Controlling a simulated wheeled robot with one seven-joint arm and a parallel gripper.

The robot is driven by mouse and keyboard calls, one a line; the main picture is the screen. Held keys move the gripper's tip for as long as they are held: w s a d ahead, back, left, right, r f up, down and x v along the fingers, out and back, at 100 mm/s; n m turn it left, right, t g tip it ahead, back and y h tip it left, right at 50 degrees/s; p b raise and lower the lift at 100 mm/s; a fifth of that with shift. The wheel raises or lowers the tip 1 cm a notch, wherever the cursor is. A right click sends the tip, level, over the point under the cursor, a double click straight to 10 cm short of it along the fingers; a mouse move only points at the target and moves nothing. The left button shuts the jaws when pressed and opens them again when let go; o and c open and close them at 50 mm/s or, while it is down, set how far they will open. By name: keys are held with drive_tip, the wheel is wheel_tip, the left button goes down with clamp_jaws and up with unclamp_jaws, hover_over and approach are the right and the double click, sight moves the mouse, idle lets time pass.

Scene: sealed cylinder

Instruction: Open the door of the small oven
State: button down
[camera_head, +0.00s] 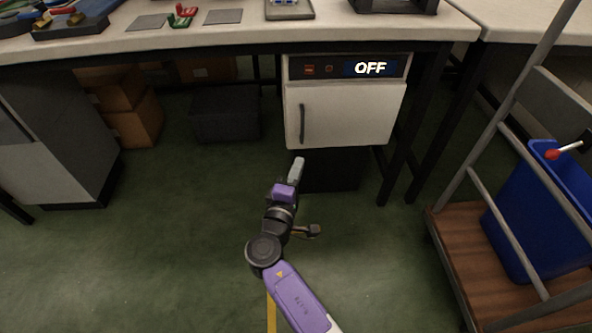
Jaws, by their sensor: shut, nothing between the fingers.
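The small oven (350,72) is a white box mounted under the workbench. Its upper dark panel shows a lit "OFF" display and small buttons. Its white door (355,115) is closed, with a dark vertical handle (302,121) near its left edge. My gripper (298,163) is below the door's lower left corner in the picture, with grey fingers pointing up toward the oven. The fingers are shut and hold nothing. The gripper appears apart from the handle; its exact distance from the door cannot be told.
A workbench (250,38) carries small parts and trays. A trolley with a wooden deck (467,235) and blue bin (530,220) stands at right. A dark box (338,172) is below the oven. Cardboard boxes (135,120) and a grey cabinet (60,135) are left. Green floor is clear centre-left.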

drive_tip(key=b+x, duration=0.2)
drive_tip(key=x, duration=0.5)
drive_tip(key=shift+d+f, duration=0.1)
idle(1.7)
